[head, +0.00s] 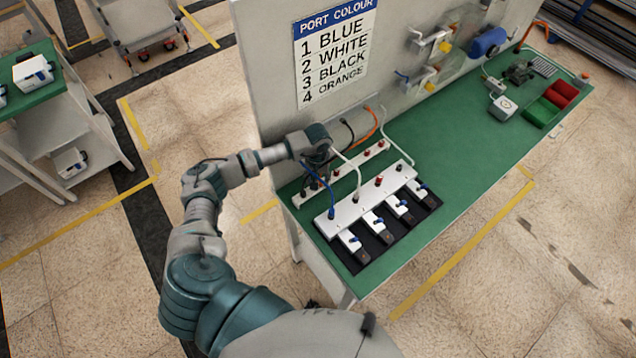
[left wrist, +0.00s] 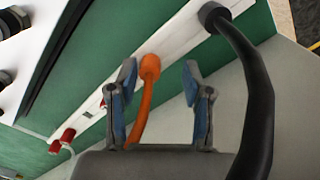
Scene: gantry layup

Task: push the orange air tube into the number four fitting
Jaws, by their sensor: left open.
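The orange air tube (head: 373,126) hangs from the board and runs down behind my left gripper (head: 318,158). In the left wrist view, the orange tube (left wrist: 142,105) has its collared end at the white rear rail (left wrist: 180,38). My left gripper (left wrist: 158,80) is open there, with the tube between its fingers, nearer the left finger; I cannot tell whether they touch. On the white front manifold (head: 345,211), the blue and white tubes end at the nearer fittings. My right gripper is not visible.
A black tube (left wrist: 255,85) curves close beside my left gripper's right finger. A white tube (head: 397,138) reaches the manifold's far end. Several valve blocks sit on a black mat (head: 358,258). The port-colour sign (head: 334,50) lists four as orange.

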